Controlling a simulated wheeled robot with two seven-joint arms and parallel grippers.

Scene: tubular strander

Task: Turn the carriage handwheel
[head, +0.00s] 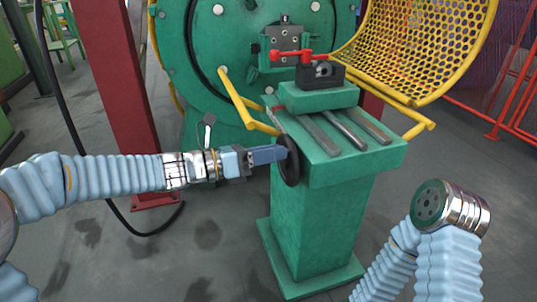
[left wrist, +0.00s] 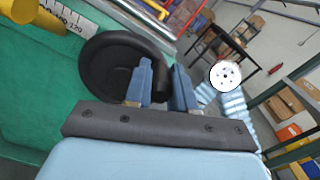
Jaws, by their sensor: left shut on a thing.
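The black carriage handwheel (head: 293,168) is on the left side of the green carriage pedestal (head: 318,225), just below its top. My left gripper (head: 285,154) reaches it from the left and is shut on its rim. In the left wrist view the handwheel (left wrist: 104,66) shows as a dark disc with a thick rim, and the rim passes between the two blue fingers of my left gripper (left wrist: 166,86). Part of the wheel is hidden behind the fingers. My right arm shows at the lower right, but its gripper is out of view.
Rails (head: 343,128) and a dark block with a red lever (head: 292,56) sit on top of the pedestal. A yellow mesh guard (head: 415,45) stands open at the upper right. A yellow bar (head: 240,102) lies above my left gripper. A dark red post (head: 122,100) stands left.

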